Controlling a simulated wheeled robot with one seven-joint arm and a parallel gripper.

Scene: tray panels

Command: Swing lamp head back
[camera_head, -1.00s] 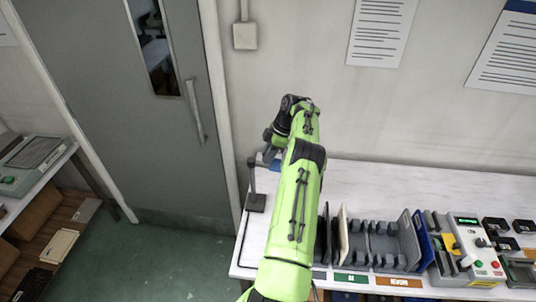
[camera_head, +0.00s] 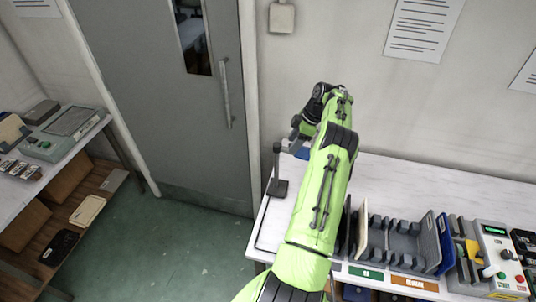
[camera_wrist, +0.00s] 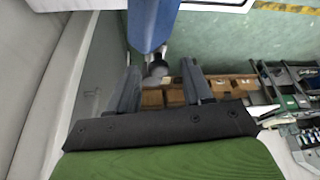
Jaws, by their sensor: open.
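The lamp's dark grey post (camera_head: 278,165) stands on a square base at the back left of the white bench, left of my arm. A blue part (camera_head: 302,153), seemingly the lamp head, shows just beside the post, partly hidden behind my arm. In the wrist view a blue lamp part (camera_wrist: 150,25) comes down from the top edge and ends in a grey piece between my fingers. My gripper (camera_wrist: 160,82) is open, one finger on each side of that grey piece. I cannot tell whether either finger touches it. My forearm mostly hides the gripper in the head view.
A grey slotted rack (camera_head: 393,245) with panels stands right of my arm, with a control box (camera_head: 497,245) beyond it. A closed grey door (camera_head: 165,110) is behind the bench's left end. The bench behind the rack is clear.

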